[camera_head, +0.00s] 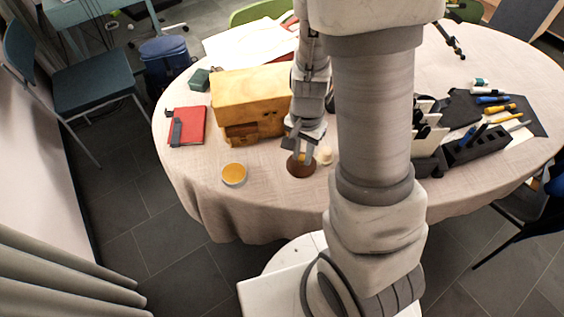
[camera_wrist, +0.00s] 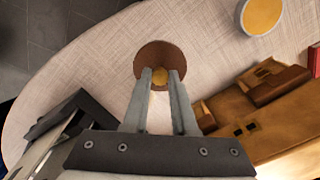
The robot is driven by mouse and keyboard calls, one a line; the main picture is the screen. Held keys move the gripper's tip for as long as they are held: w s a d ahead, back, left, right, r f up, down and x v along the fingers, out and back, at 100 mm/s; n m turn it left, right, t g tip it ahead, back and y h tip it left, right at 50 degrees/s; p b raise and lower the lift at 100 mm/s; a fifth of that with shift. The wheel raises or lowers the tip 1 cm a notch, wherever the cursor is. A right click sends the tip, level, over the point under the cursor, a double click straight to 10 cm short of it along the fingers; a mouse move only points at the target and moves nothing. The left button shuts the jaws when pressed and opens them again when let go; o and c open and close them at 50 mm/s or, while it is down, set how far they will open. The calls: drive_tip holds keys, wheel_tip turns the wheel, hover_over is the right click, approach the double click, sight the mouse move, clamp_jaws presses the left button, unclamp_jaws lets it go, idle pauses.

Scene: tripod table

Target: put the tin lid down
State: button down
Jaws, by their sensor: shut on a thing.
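The tin lid (camera_wrist: 151,52) is a round brown disc with a small yellow knob in its middle. My gripper (camera_wrist: 160,75) is shut on the knob, one finger on each side. In the head view the lid (camera_head: 301,170) shows below my gripper (camera_head: 301,154), over the near part of the table; its far side is partly hidden by the fingers. I cannot tell whether it touches the cloth. A round white tin (camera_head: 233,174) with an orange-yellow top stands to the left; the wrist view shows the tin (camera_wrist: 262,15) at upper right.
A wooden box (camera_head: 250,95) stands close behind the lid. A small cream object (camera_head: 324,155) is just right of it. A red book (camera_head: 187,126) lies at left; a dark tool holder (camera_head: 475,146) stands at right. Cloth between lid and near edge is clear.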

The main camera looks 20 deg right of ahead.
drive_tip(key=w+a+f, duration=0.4)
drive_tip(key=shift+w+b, duration=0.3)
drive_tip(key=shift+w, duration=0.1)
drive_tip(key=shift+f+b, duration=0.6)
drive_tip(key=shift+f, duration=1.3)
drive_tip(key=shift+f, duration=0.15)
drive_tip(key=c, duration=0.7)
unclamp_jaws()
